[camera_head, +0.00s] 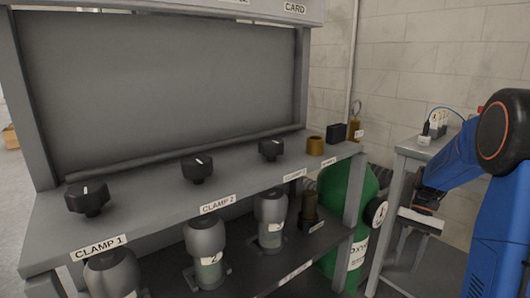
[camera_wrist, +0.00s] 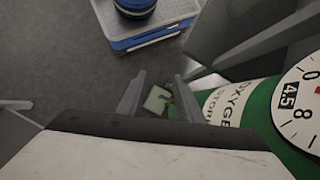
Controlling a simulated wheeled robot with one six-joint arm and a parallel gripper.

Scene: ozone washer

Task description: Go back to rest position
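My gripper (camera_head: 408,255) hangs from my blue arm at the right of the head view, beside the grey table and to the right of the oxygen bottle's gauge. In the wrist view my gripper (camera_wrist: 159,78) has its two grey fingers spread apart. A small whitish and green item (camera_wrist: 157,100) shows between the fingers. It appears clear of both fingers; its distance is hard to judge. The green oxygen bottle (camera_head: 343,190) stands under the right end of the bench. Its label and green side (camera_wrist: 262,103) are close to the right finger in the wrist view.
The grey bench (camera_head: 140,222) carries several black knobs, with clamp labels and grey cylinders below. The bottle's round gauge (camera_head: 376,213) projects near my arm. A grey side table (camera_head: 418,148) stands behind my gripper. A blue-and-white tray (camera_wrist: 148,38) lies on the otherwise mostly bare floor.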

